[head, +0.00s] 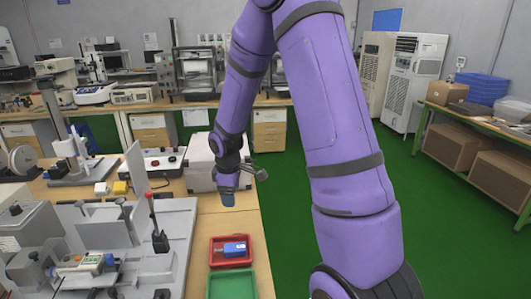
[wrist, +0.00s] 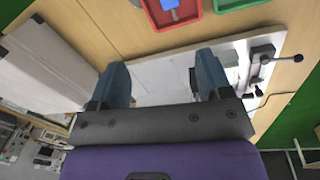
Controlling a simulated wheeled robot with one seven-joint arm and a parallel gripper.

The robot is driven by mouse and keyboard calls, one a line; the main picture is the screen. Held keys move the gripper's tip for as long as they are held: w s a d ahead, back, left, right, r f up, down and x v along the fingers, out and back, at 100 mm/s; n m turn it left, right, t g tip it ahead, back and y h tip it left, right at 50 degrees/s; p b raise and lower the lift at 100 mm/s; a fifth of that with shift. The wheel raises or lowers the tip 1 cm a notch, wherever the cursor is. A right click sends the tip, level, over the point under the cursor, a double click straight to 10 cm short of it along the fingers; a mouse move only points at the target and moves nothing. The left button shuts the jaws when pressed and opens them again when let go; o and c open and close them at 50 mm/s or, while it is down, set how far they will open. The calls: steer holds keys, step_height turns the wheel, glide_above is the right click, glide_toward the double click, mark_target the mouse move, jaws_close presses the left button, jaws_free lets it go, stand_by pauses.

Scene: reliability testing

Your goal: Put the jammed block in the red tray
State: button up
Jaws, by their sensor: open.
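The red tray (head: 231,265) lies on the wooden bench, with a blue block (head: 235,248) inside. The tray also shows at the top of the wrist view (wrist: 162,25), with part of the blue block (wrist: 169,4). My gripper (head: 228,201) hangs above the bench, beyond the red tray in the head view. In the wrist view its two blue-grey fingers (wrist: 161,80) are wide apart with nothing held between them. A pale fixture plate lies below them, and a finger hides part of it. I cannot tell which block is the jammed one.
A green tray (head: 232,285) sits directly in front of the red one. A grey fixture with a red-knobbed lever (head: 157,225) stands to the left, beside a small device (head: 84,263). A pale box (head: 202,165) stands behind my gripper. Green floor is open to the right.

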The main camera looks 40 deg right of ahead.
steer(key=s+a+r+m+t, duration=0.1)
steer(key=s+a+r+m, duration=0.1)
steer(key=s+r, duration=0.5)
steer(key=s+a+r+m+t, duration=0.1)
steer(key=s+a+r+m, duration=0.15)
steer(key=r, duration=0.95)
steer(key=s+a+r+m+t, duration=0.1)
steer(key=s+r, duration=0.3)
steer(key=s, duration=0.4)
steer(key=s+a+r+m+t, duration=0.1)
steer(key=s+a+r+m, duration=0.1)
steer(key=s, duration=0.6)
steer(key=shift+s+a+r+m+y, duration=0.4)
steer(key=shift+r+m, duration=0.25)
steer(key=shift+r, duration=0.3)
steer(key=shift+w, duration=0.1)
